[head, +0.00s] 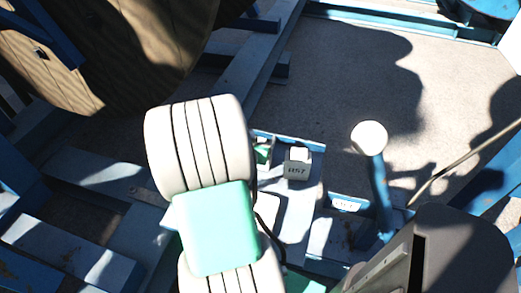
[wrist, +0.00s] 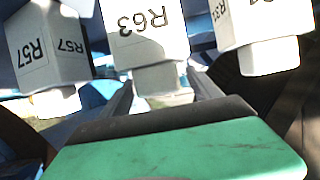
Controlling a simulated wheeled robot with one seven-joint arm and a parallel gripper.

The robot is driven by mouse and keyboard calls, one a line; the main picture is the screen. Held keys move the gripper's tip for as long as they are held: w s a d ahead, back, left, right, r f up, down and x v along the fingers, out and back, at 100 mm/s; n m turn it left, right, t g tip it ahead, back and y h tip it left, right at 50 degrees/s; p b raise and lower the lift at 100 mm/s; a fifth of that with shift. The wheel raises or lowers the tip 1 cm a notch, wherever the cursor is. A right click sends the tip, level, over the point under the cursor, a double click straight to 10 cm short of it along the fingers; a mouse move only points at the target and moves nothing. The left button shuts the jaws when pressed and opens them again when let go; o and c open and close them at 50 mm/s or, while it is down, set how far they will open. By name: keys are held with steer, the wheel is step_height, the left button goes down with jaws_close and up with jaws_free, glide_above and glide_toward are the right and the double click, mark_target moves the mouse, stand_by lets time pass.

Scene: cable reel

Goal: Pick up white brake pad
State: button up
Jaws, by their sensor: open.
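In the wrist view, three white blocks with printed codes hang in from the top edge: one marked R57 (wrist: 45,48), one marked R63 (wrist: 145,30) in the middle, and one partly cut off at the right (wrist: 262,25). They look like the brake pads. Each has a narrower white end. My gripper (wrist: 162,92) is open, its two dark fingers spread on either side of the R63 block's narrow end; I cannot tell if they touch it. In the head view, a block marked R57 (head: 297,169) shows beside my arm, which hides most of the gripper.
A large wooden reel (head: 110,45) stands at the upper left. Blue frame beams (head: 85,172) run across the left. A blue lever with a white knob (head: 369,138) rises right of the R57 block. Bare concrete floor (head: 320,75) lies beyond.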

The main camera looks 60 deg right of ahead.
steer(key=shift+w, duration=0.1)
jaws_close()
stand_by(0.6)
steer(key=shift+r, duration=0.15)
